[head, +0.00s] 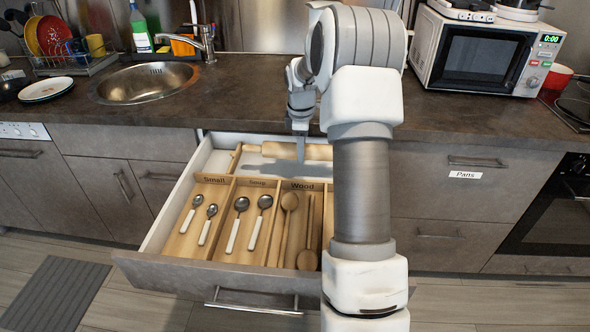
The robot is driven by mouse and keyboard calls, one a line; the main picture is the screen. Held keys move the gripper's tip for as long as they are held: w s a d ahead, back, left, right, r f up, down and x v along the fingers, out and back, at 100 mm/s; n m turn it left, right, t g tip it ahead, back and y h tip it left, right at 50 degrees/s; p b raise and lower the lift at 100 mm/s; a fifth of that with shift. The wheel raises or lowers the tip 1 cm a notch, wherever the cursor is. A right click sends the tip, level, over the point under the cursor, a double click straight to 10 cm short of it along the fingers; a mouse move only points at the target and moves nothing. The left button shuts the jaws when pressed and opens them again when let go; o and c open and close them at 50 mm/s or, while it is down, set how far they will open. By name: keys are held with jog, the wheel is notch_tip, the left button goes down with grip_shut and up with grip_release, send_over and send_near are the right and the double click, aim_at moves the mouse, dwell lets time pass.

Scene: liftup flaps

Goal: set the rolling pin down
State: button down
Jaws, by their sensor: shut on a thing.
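The wooden rolling pin (280,150) shows at the back of the open drawer (160,225). It lies level, left to right, behind the labelled compartments. My gripper (300,152) points down at the pin from above and is shut on it. I cannot tell whether the pin touches the drawer floor. My arm hides the right part of the drawer and perhaps the pin's right end.
The wooden organizer holds several spoons (237,222) and wooden utensils (286,225). The countertop (240,95) overhangs the drawer's back. A sink (145,82) is at left and a microwave (480,55) at right.

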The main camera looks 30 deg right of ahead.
notch_tip(320, 180, down, 7)
jog(key=shift+r+b, duration=0.1)
jog(key=shift+b, duration=0.8)
jog(key=shift+f, duration=0.2)
jog(key=shift+c, duration=2.3)
grip_release()
notch_tip(320, 180, up, 12)
jog(key=s+a+p, duration=0.1)
jog(key=s+p, duration=0.1)
jog(key=p, duration=0.1)
jog(key=shift+a, duration=0.2)
